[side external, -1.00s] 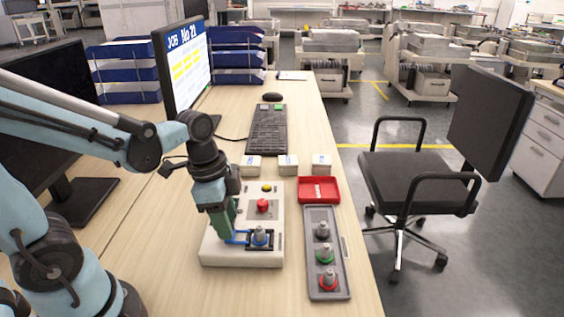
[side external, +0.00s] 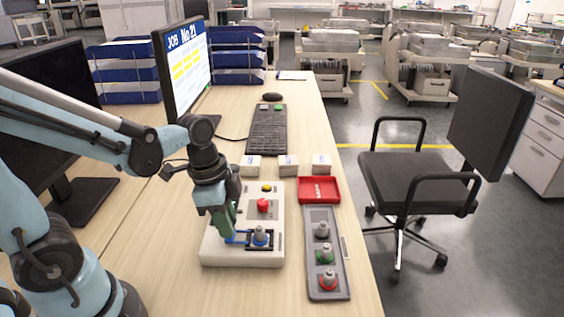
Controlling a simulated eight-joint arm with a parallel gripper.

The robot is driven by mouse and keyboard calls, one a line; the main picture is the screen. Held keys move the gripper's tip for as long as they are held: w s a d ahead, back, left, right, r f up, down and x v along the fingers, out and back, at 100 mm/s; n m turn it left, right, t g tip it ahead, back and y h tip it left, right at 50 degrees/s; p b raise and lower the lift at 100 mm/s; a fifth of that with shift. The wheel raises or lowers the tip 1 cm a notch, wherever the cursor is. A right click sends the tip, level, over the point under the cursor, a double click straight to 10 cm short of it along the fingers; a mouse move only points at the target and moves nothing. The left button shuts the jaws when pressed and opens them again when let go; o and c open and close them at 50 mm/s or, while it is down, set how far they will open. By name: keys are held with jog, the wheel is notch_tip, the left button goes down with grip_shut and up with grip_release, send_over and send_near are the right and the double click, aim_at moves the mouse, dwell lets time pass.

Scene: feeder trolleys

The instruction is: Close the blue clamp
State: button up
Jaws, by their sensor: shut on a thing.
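The blue clamp (side external: 238,239) is a thin blue frame on the front part of the white fixture box (side external: 216,252). It sits just left of a grey peg with a blue collar (side external: 261,238), which stands upright in a dark recess. My gripper (side external: 228,238) points down at the left side of the recess and is shut on the clamp's left end. The fingertips are small and partly hidden, so the exact grip and the clamp's angle are hard to tell.
A red button (side external: 263,205) and a yellow button (side external: 267,188) are on the box behind the clamp. A grey tray (side external: 313,292) with black, green and red collared pegs lies to the right. A red bin (side external: 333,188) and several small white boxes (side external: 288,165) stand behind.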

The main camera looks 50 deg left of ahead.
jog(key=shift+w+d, duration=1.2)
jog(key=o, duration=0.7)
jog(key=shift+o, duration=0.2)
jog(key=shift+s+a+r, duration=0.25)
jog(key=shift+r, duration=0.9)
jog(key=shift+s+a+r, duration=0.25)
jog(key=shift+r, duration=0.95)
jog(key=shift+s+a+r, duration=0.25)
jog(key=shift+r, duration=0.9)
